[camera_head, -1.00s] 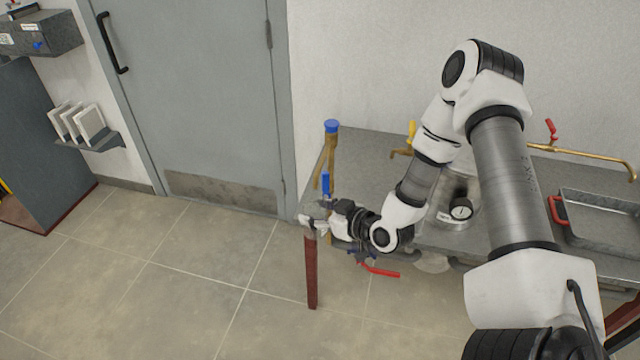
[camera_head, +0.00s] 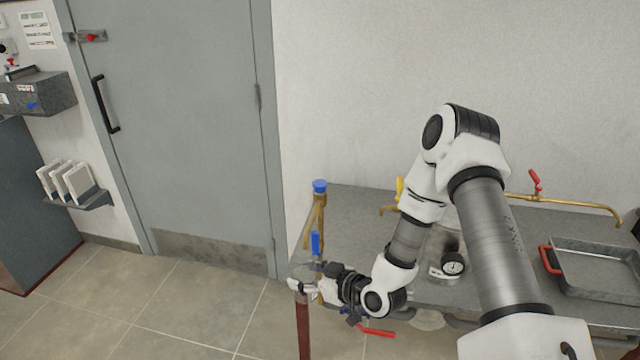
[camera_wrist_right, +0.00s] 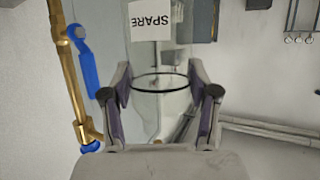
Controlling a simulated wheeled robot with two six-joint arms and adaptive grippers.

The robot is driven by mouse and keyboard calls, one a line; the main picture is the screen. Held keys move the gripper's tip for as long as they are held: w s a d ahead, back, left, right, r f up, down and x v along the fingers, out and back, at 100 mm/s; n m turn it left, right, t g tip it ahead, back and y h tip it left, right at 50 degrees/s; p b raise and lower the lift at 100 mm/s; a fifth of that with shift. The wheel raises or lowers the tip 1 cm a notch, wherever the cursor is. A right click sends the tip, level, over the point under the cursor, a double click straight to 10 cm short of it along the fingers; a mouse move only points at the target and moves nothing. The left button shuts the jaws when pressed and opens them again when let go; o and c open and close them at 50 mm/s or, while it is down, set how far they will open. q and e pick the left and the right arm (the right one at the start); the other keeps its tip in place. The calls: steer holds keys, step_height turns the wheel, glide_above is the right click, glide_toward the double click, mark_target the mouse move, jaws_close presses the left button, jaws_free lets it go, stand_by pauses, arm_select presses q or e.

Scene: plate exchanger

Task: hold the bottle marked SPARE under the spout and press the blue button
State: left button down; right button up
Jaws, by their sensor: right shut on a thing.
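My right gripper (camera_head: 312,287) is at the front left corner of the steel table, low beside an upright brass pipe (camera_head: 319,215) with a blue top (camera_head: 320,186) and a blue lever (camera_head: 315,243). In the right wrist view my right gripper (camera_wrist_right: 162,100) is shut on a clear bottle (camera_wrist_right: 160,60). Its white SPARE label (camera_wrist_right: 150,20) appears upside down there. The brass pipe (camera_wrist_right: 68,70) and blue lever (camera_wrist_right: 86,62) stand just left of the bottle. The bottle is hard to make out in the head view. I cannot tell whether its mouth is under a spout. My left gripper is not in view.
On the table (camera_head: 350,215) stand a steel vessel with a round gauge (camera_head: 453,264) and a grey tray (camera_head: 597,265) with a red handle. A brass tap (camera_head: 575,204) has a red lever. A red-handled valve (camera_head: 375,332) hangs below. A grey door (camera_head: 170,130) and floor are left.

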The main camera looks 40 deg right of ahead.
steer(key=s+a+b, duration=0.3)
steer(key=s+a, duration=0.3)
steer(key=a, duration=0.1)
stand_by(0.5)
stand_by(0.3)
